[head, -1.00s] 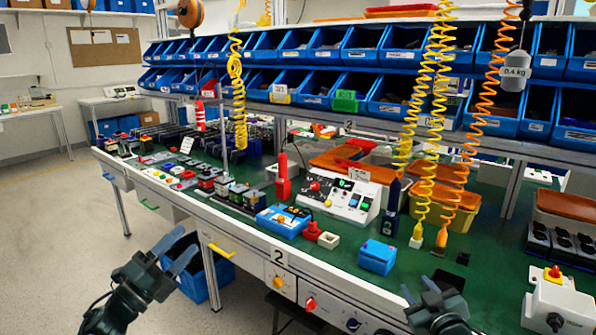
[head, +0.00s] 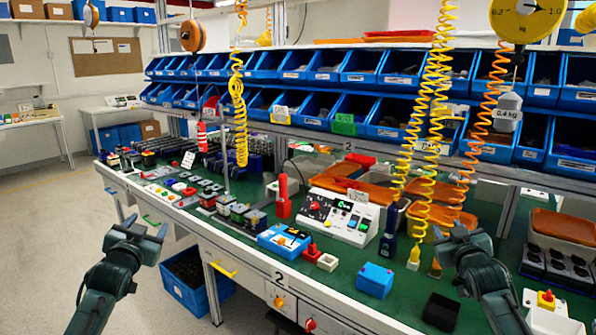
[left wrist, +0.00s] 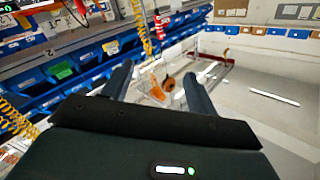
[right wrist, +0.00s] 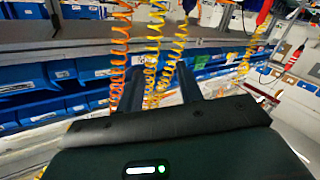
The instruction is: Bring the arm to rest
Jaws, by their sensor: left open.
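My left gripper (head: 146,226) is raised in front of the bench's left part, over the floor. It is open and empty, and its two separated fingers show in the left wrist view (left wrist: 155,88). My right gripper (head: 459,229) is raised at the right, in front of the bench top. Its fingers stand apart with nothing between them in the right wrist view (right wrist: 153,88). A yellow rotary knob (head: 278,301) and a red one (head: 310,324) sit on the bench's front panel.
The green bench top (head: 340,283) holds a blue box (head: 375,280), a black tray (head: 441,311) and many small parts. Coiled yellow cords (head: 432,130) and an orange cord (head: 482,120) hang near my right gripper. A blue bin (head: 205,303) stands on the floor.

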